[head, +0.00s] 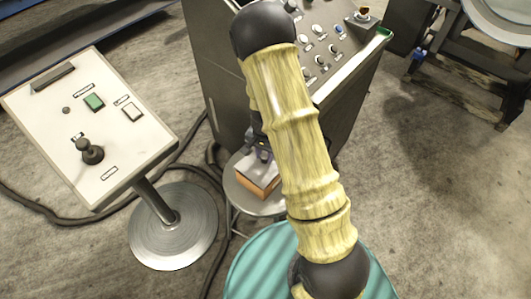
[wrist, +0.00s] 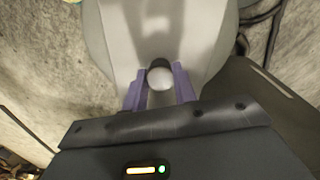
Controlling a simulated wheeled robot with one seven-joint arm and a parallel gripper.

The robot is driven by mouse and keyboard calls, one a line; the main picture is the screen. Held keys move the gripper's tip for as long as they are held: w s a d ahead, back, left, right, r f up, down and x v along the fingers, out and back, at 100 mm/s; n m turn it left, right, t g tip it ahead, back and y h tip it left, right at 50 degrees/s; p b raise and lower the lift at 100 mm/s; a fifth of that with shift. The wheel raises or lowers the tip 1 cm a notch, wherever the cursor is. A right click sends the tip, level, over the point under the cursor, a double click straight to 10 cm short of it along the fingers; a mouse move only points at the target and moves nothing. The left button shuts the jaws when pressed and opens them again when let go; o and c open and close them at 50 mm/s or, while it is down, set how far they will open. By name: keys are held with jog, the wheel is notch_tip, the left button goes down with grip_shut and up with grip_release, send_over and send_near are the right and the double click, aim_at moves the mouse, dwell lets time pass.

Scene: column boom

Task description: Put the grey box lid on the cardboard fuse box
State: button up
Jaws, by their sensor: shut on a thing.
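The grey box lid (wrist: 190,30) fills the upper middle of the wrist view, with a round pale knob (wrist: 160,80) on it. My gripper (wrist: 158,72) has its two purple fingers on either side of this knob, shut on it. In the head view my gripper (head: 259,150) is partly hidden behind my arm. Below it the cardboard fuse box (head: 256,189) shows orange-brown sides on a small round stool. The grey lid (head: 254,172) shows at the top of the box. I cannot tell whether it rests on the box or is just above it.
The box stands on a round metal stool (head: 234,188). A tall grey control cabinet (head: 219,70) is close behind it. A white control pedestal (head: 110,140) stands at the left, with dark cables on the floor.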

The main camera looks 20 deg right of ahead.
jog(key=shift+s+a, duration=0.1)
jog(key=shift+f, duration=0.35)
jog(key=shift+d+f+b, duration=0.2)
jog(key=shift+f+b, duration=0.05)
jog(key=shift+b, duration=0.15)
dwell(0.3)
jog(key=o, duration=1.1)
